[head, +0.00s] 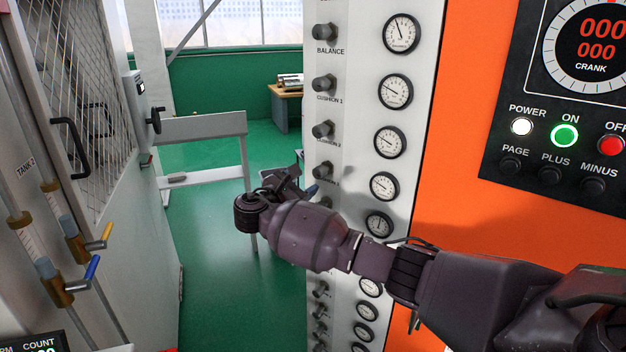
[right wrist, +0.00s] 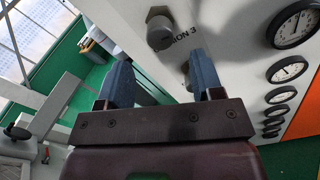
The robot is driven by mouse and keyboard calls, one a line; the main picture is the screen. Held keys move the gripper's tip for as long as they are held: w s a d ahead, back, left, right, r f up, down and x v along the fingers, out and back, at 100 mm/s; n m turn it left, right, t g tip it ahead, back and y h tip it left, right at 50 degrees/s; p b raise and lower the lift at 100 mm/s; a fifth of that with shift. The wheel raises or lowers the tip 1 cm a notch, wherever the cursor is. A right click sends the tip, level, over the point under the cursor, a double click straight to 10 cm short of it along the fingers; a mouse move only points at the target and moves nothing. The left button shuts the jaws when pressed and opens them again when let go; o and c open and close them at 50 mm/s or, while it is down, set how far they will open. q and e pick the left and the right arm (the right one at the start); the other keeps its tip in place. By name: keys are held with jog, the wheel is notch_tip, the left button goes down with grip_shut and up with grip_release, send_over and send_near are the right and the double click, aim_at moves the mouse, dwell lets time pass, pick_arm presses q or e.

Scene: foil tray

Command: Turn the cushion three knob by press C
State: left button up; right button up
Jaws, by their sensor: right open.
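The cushion three knob (head: 320,170) is a dark grey knob on the white panel, above its partly hidden label in the head view. In the right wrist view the knob (right wrist: 160,32) sits beyond the fingertips, with the label ending "ION 3" beside it. My right gripper (head: 304,186) is at the panel's left side, just below and left of this knob. In the right wrist view its two blue fingers (right wrist: 163,78) are spread, with nothing between them. The knob appears apart from both fingers. My left gripper is not in view.
Other knobs, including balance (head: 325,32), cushion 1 (head: 323,83) and cushion 2 (head: 322,129), line the white panel beside a column of gauges (head: 396,92). An orange cabinet (head: 470,150) stands right. Open green floor (head: 215,280) lies left of the panel.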

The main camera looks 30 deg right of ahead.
jog(key=v, duration=0.3)
jog(key=shift+a, duration=0.15)
dwell(2.5)
jog(key=w+a+m+t+y, duration=0.1)
jog(key=w+a+t+y, duration=0.5)
jog(key=a+t+y, duration=0.2)
jog(key=s+a+f+m+t+y, duration=0.1)
jog(key=s+a+f+m+y, duration=0.4)
jog(key=s+a+f+y, duration=0.35)
jog(key=s+d+f+m+g, duration=0.1)
jog(key=s+d+f+m, duration=0.2)
jog(key=s+f, duration=0.5)
jog(key=s+d+f+m+g+b, duration=0.1)
jog(key=s+d+f+m, duration=0.3)
jog(key=s+f, duration=0.4)
jog(key=s+d+f+m+g, duration=0.1)
jog(key=s+d+f+m, duration=0.2)
jog(key=s+f, duration=0.5)
jog(key=s, duration=0.9)
jog(key=shift+d+f+g+b, duration=0.2)
jog(key=shift+f+g+b, duration=0.1)
jog(key=shift+b, duration=0.05)
